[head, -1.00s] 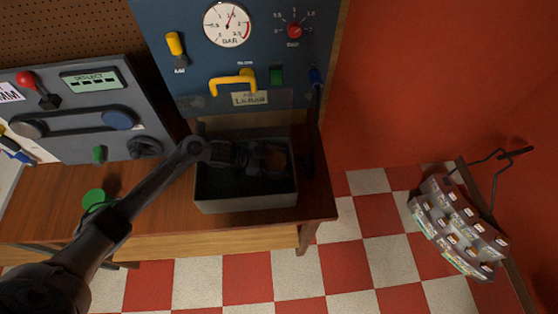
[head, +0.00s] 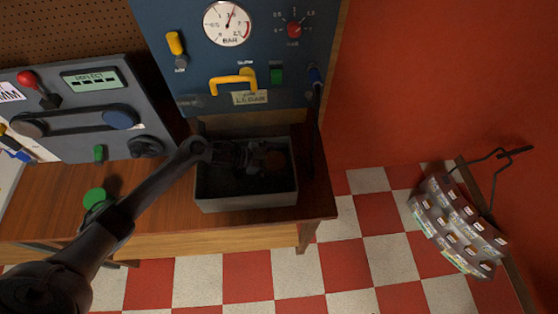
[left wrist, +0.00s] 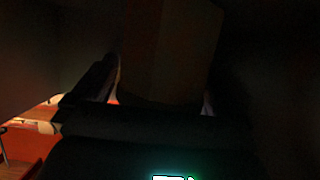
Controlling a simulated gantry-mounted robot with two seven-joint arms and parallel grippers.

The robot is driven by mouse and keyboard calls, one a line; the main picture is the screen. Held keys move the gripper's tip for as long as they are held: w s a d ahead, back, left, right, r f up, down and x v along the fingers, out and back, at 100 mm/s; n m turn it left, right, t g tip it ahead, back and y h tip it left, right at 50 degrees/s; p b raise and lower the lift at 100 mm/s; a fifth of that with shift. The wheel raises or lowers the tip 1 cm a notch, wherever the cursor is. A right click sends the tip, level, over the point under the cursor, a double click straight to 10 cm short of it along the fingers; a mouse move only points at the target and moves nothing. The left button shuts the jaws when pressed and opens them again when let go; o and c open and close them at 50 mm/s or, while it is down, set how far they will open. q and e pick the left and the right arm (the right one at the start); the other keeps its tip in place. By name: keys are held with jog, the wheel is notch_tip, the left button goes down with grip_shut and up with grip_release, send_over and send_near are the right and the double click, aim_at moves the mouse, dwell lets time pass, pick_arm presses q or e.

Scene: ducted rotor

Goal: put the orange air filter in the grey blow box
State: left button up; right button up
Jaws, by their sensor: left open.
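The grey blow box (head: 248,202) is an open-topped bin on the wooden bench, below the blue gauge panel. My left gripper (head: 262,158) reaches into the box opening from the left and is open. In the dark left wrist view a large brownish block (left wrist: 170,45), probably the filter, stands between the open fingers. Whether it rests on the box floor cannot be told. My right gripper is not in view.
The blue panel (head: 190,60) with a yellow handle (head: 233,82) rises behind the box. A dark hose-like rod (head: 315,125) hangs beside the box's right. A grey console (head: 75,145) and green disc (head: 94,198) are left. A rack of small packets (head: 458,225) stands right.

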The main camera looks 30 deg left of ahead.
aim_at(271, 160)
pick_arm(q)
jog(key=shift+a+r, duration=0.1)
jog(key=shift+r, duration=0.15)
jog(key=b+v, duration=0.1)
jog(key=v, duration=0.4)
jog(key=shift+s+a, duration=0.2)
jog(key=shift+a, duration=0.05)
jog(key=shift+v, duration=0.9)
jog(key=shift+r, duration=0.15)
jog(key=shift+d, duration=0.1)
